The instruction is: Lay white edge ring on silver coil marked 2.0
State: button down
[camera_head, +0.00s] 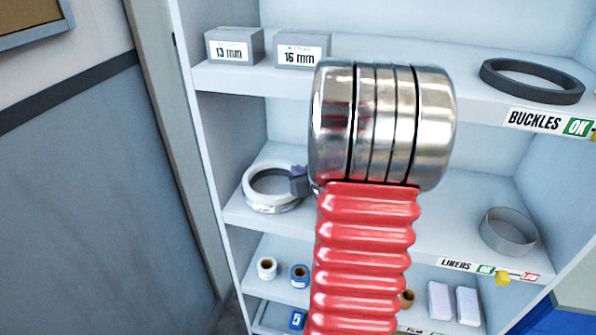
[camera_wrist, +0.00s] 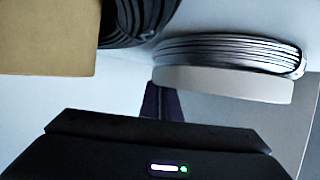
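A white ring (camera_head: 270,187) sits on the middle shelf at left in the head view, with a grey band and small label low on its front. The dark tip of my gripper (camera_head: 299,180) is at its right edge; touching or just in front, I cannot tell. In the wrist view my gripper (camera_wrist: 163,102) shows as dark, purplish fingers below a pale band (camera_wrist: 225,84) with silvery windings (camera_wrist: 228,50) above it. Whether the band is the white edge ring is unclear. No 2.0 mark is readable. My arm hides the middle of the shelves.
A black ring (camera_head: 532,80) and boxes marked 13 mm (camera_head: 234,46) and 16 mm (camera_head: 302,50) are on the top shelf. A grey ring (camera_head: 509,232) is at right. The wrist view shows a dark coil (camera_wrist: 140,18) and tan block (camera_wrist: 48,38).

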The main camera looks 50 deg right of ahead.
jog(key=shift+f, duration=0.15)
jog(key=c, duration=2)
grip_release()
jog(key=shift+r, duration=0.75)
jog(key=v, duration=1.2)
jog(key=shift+f, duration=0.2)
